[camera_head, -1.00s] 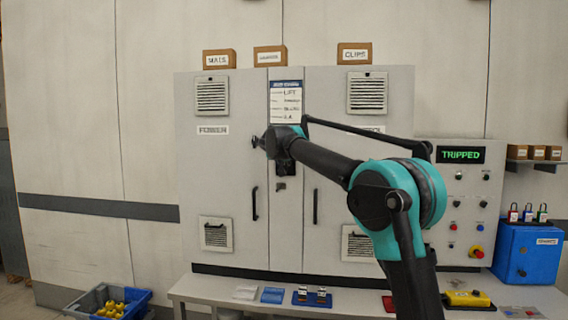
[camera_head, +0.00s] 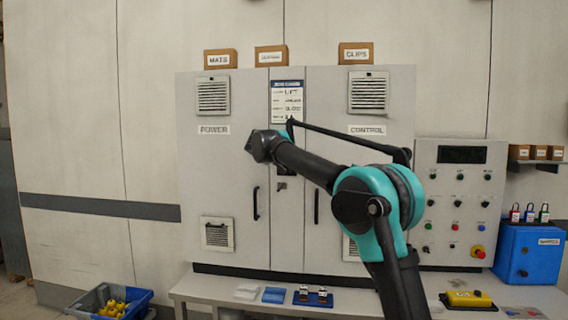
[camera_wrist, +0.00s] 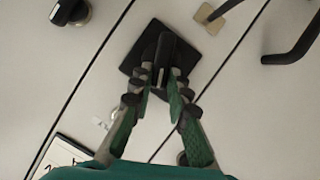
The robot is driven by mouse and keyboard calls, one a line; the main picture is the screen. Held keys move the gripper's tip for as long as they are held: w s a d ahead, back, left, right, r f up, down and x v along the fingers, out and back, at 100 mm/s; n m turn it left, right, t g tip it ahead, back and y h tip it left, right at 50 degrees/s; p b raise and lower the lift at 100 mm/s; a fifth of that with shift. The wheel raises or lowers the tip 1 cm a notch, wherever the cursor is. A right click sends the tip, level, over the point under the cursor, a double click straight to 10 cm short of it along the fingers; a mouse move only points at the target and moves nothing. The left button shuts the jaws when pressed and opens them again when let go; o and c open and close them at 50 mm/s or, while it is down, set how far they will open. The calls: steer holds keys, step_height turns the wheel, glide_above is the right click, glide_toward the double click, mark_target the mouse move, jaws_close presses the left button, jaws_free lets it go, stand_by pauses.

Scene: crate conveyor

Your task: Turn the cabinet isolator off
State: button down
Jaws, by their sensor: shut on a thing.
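The isolator is a black turn handle (camera_wrist: 163,62) on a black square plate (camera_wrist: 132,64), set on the strip between two door seams of the cabinet (camera_head: 225,165). In the wrist view the plate appears as a diamond. My gripper (camera_wrist: 162,82) has its two fingers on either side of the handle and is shut on it. Parts of the handle are hidden by the fingertips. In the head view my arm covers the handle and my gripper. The panel display (camera_head: 461,154) to the right is dark.
A black knob (camera_wrist: 70,11) and a door handle (camera_wrist: 293,46) lie near my gripper. A bench (camera_head: 225,289) with small items runs below the cabinet. A blue lock box (camera_head: 527,253) stands at right and a blue bin (camera_head: 88,301) at lower left.

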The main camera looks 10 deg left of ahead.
steer(key=n+h, duration=0.1)
steer(key=n, duration=0.2)
steer(key=a+f+n+t+h, duration=0.1)
steer(key=shift+a+n+h, duration=0.1)
steer(key=shift+n+h, duration=0.2)
steer(key=shift+n, duration=0.1)
steer(key=shift+a+f+n+t+h, duration=0.1)
steer(key=shift+f+n+t+h, duration=0.15)
steer(key=shift+n, duration=0.6)
steer(key=shift+a+f+n+t+h, duration=0.1)
steer(key=shift+f+n+t+h, duration=0.15)
steer(key=shift+n, duration=0.65)
steer(key=shift+f+n+t+h, duration=0.15)
steer(key=shift+n+t+h, duration=0.15)
steer(key=shift+n, duration=0.55)
steer(key=c, duration=1.5)
jaws_free()
steer(key=shift+o, duration=0.2)
steer(key=v, duration=1.2)
steer(key=shift+f, duration=0.2)
